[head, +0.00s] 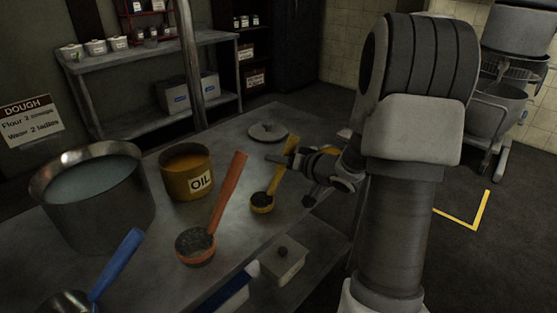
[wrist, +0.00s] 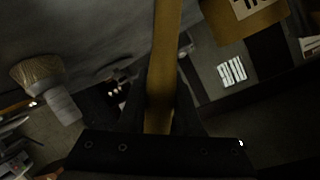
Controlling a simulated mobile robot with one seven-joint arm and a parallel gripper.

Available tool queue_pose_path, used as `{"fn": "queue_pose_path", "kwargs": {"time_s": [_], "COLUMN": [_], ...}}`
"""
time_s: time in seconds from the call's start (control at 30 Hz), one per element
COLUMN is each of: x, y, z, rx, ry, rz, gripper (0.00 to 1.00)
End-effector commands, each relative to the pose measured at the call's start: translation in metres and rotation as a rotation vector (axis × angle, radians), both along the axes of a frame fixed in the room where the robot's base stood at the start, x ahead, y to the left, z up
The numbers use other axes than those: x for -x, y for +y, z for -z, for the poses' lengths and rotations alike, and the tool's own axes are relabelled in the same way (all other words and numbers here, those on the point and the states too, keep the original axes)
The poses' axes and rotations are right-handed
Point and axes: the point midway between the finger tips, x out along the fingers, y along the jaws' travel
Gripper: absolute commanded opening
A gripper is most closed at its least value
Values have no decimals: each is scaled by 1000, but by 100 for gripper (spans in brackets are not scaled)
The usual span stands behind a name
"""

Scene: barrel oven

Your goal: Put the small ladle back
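The yellow ladle (head: 262,203), the smallest of the ladles in view, is at the table's right side in the head view, its bowl low and its handle slanting up to the right. My gripper (head: 284,162) is at its handle. In the wrist view the yellow handle (wrist: 166,60) runs between my dark fingers (wrist: 161,105), which lie close along both sides and look shut on it. I cannot tell whether the bowl touches the table. A larger red ladle (head: 195,246) stands to its left, and a blue-handled ladle (head: 117,264) is at the front left.
The metal table (head: 150,272) carries a large pot of liquid (head: 98,215) and a yellow OIL pot (head: 188,186). A round lid (head: 267,131) lies behind the yellow ladle. A metal post (head: 190,60) rises at the back.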

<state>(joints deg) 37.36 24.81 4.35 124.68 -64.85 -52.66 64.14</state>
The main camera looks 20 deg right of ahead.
Motion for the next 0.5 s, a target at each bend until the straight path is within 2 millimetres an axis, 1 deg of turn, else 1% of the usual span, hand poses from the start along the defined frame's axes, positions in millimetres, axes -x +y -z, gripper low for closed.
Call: {"fn": "queue_pose_path", "kwargs": {"time_s": [0.03,0.13,0.17,0.4,0.5], "x": [0,0,0,0,0], "y": [0,0,0,0,0], "z": [0,0,0,0,-5], "rx": [0,0,0,0,1], "ry": [1,1,1,1,0], "rz": [-1,-1,-1,-1,0], "gripper": [42,60,63,63,63]}}
